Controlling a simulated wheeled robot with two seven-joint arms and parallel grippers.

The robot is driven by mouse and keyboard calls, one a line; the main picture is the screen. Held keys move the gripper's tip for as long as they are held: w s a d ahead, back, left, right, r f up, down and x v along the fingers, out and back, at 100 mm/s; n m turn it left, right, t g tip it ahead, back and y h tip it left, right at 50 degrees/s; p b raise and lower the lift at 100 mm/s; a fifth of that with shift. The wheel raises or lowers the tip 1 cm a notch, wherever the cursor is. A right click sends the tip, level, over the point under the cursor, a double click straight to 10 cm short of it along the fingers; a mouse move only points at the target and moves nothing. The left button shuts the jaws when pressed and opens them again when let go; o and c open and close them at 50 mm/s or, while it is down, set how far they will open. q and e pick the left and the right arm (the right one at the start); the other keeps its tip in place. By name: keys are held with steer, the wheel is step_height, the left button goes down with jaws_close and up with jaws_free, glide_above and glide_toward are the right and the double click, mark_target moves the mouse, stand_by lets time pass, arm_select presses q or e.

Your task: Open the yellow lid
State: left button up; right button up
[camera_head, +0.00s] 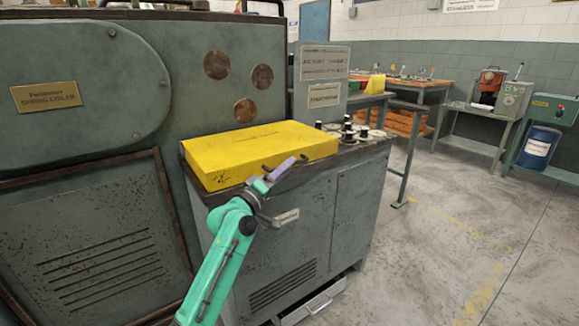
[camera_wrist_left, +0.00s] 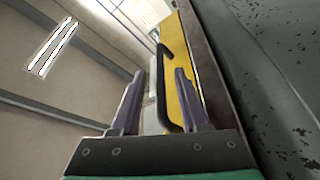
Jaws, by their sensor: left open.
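The yellow lid (camera_head: 255,148) is a wide flat cover lying shut on top of the grey-green cabinet of the spring coiler. My left gripper (camera_head: 286,169) is at the lid's front edge, toward its right end, with its purple fingers open. In the left wrist view a black bar handle (camera_wrist_left: 165,95) stands between the two open fingers of the gripper (camera_wrist_left: 159,72). The yellow lid (camera_wrist_left: 183,70) shows behind the right finger. My right gripper is out of view.
Several dark knobs (camera_head: 352,131) stand on the cabinet top right of the lid. The large machine body (camera_head: 130,100) rises behind and left. A sign panel (camera_head: 323,75) stands behind the knobs. The floor (camera_head: 450,240) to the right is clear.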

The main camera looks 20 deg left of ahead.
arm_select(q)
steer(key=shift+x, duration=1.1)
steer(key=shift+f, duration=0.1)
steer(key=shift+c, duration=0.3)
jaws_close()
